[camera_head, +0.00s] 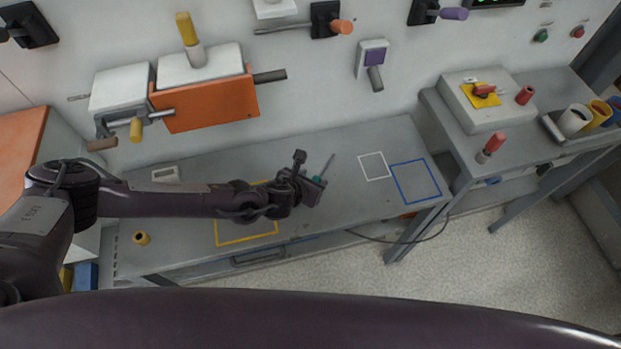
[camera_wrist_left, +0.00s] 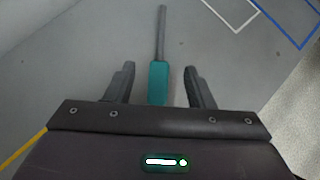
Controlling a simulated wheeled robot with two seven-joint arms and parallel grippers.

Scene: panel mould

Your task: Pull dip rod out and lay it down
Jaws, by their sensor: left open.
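A thin grey rod with a teal handle, which looks like the dip rod (camera_wrist_left: 161,35), lies on the grey bench top (camera_head: 350,214). In the head view the dip rod (camera_head: 328,165) points up and to the right, away from my left gripper (camera_head: 313,184). In the left wrist view my left gripper (camera_wrist_left: 159,68) is open. Its two fingers stand on either side of the teal handle, with a gap on each side. The near end of the handle is hidden behind the gripper body. My right gripper is not in view.
A white square outline (camera_head: 374,166), a blue one (camera_head: 415,181) and a yellow one (camera_head: 247,240) mark the bench. An orange and white mould (camera_head: 205,105) with an upright yellow handle (camera_head: 187,30) stands behind. A side table (camera_head: 455,115) holds a switch box.

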